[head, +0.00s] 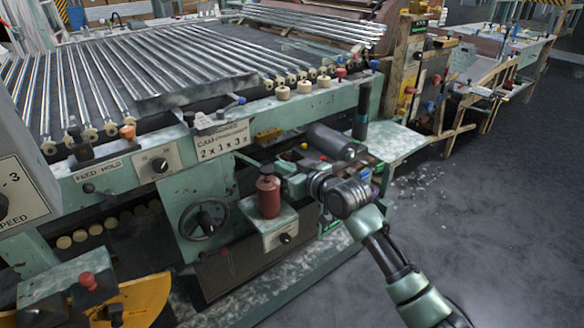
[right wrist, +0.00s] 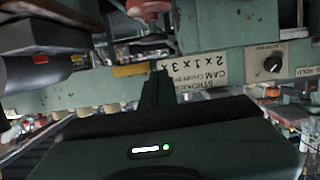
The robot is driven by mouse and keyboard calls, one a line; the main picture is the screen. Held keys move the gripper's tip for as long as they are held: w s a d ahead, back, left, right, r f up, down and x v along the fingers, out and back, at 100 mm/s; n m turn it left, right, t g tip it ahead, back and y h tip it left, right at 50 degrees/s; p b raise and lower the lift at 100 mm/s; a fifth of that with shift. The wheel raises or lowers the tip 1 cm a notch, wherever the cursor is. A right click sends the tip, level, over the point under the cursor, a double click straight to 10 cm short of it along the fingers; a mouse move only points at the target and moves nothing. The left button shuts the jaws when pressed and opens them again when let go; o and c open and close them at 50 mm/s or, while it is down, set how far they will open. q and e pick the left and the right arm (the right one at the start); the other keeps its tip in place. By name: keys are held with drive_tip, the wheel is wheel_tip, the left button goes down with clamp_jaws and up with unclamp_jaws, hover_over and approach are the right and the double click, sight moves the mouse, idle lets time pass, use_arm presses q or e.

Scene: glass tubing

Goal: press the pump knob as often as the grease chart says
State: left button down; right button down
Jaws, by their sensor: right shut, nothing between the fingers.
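The red pump with its knob (head: 268,183) stands upright on a green block at the front of the machine. Part of a red knob also shows at the top edge of the right wrist view (right wrist: 148,8). The chart plate (head: 222,143) above it reads "2 x 1 x 3 x" under a small line beginning "CAM"; it shows upside down in the right wrist view (right wrist: 198,72). My right gripper (head: 284,170) is shut and empty, just right of the pump's top; whether it touches cannot be told. My left gripper is out of view.
A handwheel (head: 204,218) is left of the pump. A dial (head: 160,165) and a "FEED HOLD" plate (head: 99,172) sit on the green beam. Glass tubes (head: 130,65) lie across the top. A grey motor cylinder (head: 330,140) is behind my gripper. Open floor (head: 480,230) lies right.

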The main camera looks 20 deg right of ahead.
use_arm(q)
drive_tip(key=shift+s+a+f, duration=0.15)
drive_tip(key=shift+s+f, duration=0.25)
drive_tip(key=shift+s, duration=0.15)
use_arm(e)
drive_tip(key=shift+v, duration=1.75)
